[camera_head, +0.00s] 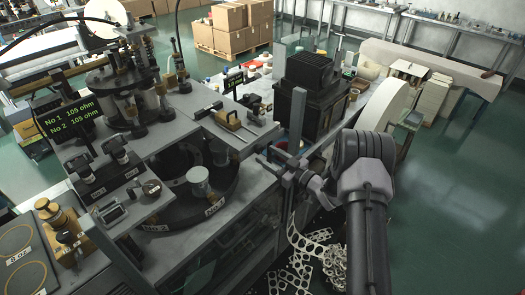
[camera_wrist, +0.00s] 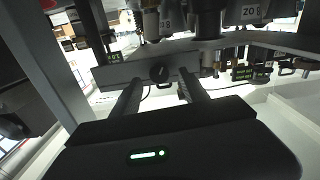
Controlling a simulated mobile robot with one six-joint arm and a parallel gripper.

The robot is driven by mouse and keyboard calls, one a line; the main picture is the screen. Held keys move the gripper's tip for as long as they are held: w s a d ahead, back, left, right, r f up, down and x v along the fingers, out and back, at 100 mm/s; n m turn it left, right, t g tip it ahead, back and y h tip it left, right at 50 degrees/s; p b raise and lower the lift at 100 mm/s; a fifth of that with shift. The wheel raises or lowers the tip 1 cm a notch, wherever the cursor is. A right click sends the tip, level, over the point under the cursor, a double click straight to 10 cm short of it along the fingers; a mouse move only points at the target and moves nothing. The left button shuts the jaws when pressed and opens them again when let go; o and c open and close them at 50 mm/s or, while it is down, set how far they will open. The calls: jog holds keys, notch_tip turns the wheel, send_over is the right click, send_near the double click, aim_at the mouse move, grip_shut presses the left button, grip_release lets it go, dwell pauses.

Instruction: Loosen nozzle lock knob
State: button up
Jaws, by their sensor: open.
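A round black knob (camera_wrist: 159,72) sits on a grey metal plate (camera_wrist: 110,77) in the wrist view, where the scene appears upside down. I cannot tell for certain that it is the nozzle lock knob. My gripper (camera_wrist: 159,80) is open, with its two dark fingers on either side of the knob's position in the picture. I cannot tell whether they touch it. In the head view, my gripper (camera_head: 268,167) is at the right edge of the machine, beside the turntable (camera_head: 222,183). I cannot make out the knob there.
A grey upright post (camera_head: 297,120) stands close to my gripper. A black machine block (camera_head: 312,80) is behind it. A display (camera_head: 70,122) stands at the left. Punched scrap sheets (camera_head: 308,242) lie below my arm. The green floor at the right is clear.

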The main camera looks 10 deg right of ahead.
aim_at(261, 151)
jog(key=shift+x, duration=1.75)
jog(key=shift+d, duration=0.1)
grip_shut()
